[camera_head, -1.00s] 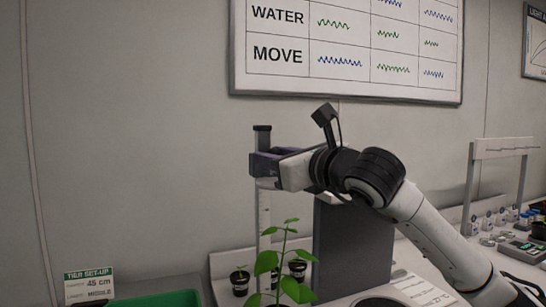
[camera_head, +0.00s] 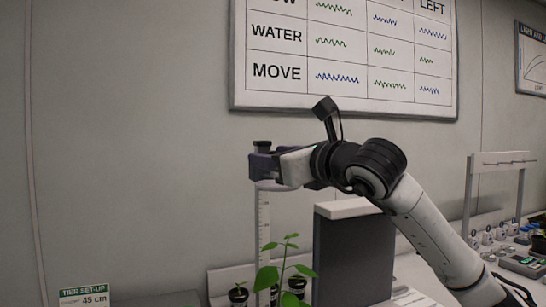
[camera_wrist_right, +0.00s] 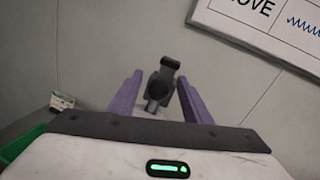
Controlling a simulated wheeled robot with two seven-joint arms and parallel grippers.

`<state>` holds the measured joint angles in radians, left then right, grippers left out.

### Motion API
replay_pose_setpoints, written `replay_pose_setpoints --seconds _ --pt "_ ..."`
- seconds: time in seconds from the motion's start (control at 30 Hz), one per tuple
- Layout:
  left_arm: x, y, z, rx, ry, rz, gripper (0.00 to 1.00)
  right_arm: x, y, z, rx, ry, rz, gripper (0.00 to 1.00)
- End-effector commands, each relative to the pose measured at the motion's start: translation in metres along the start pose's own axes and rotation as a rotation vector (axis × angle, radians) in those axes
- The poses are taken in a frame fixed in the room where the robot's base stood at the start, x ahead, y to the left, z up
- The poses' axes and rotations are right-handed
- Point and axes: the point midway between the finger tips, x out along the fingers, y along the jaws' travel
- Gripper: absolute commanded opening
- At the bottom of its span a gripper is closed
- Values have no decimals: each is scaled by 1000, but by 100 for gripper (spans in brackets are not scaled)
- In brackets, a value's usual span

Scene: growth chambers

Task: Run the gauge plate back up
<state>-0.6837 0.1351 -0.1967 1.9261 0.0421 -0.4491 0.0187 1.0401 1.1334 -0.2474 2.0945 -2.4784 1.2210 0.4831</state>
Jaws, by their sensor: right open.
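The gauge is an upright pale post with a scale (camera_head: 263,222) and a dark cap (camera_head: 262,144), standing behind a green plant (camera_head: 280,268). My right gripper (camera_head: 262,166) is at the post's upper end, just below the cap. In the right wrist view its purple fingers (camera_wrist_right: 158,98) are apart, on either side of a dark ring-like fitting (camera_wrist_right: 160,82) and the cap (camera_wrist_right: 170,63). A gap shows beside each finger. A small pale piece (camera_head: 276,187) shows under the gripper; I cannot tell if it is the gauge plate. My left gripper is not in view.
A grey block with a white top (camera_head: 353,245) stands right of the post, below my right arm. Small dark pots (camera_head: 238,294) sit behind the plant. A tier set-up card (camera_head: 84,296) is at lower left. A wall chart (camera_head: 345,60) hangs above.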

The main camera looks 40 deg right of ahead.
Motion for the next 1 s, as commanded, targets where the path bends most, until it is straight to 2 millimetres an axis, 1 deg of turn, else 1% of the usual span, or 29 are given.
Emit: replay_pose_setpoints --seconds 0.07,0.17,0.4,0.5,0.6,0.73,1.0 --pt "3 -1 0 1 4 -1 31 -5 0 -2 -1 0 0 44" --pt "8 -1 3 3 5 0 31 -20 0 -2 -3 -3 -2 44" --pt "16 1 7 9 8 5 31 -68 0 -2 -3 -5 -3 44" --pt "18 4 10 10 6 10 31 -84 0 -2 -2 -4 -3 44" --pt "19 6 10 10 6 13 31 -95 0 -1 -1 -4 -2 44" --pt "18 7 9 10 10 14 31 -102 0 0 -1 -3 -2 44" --pt "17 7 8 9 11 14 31 -102 0 1 0 -2 -1 44"
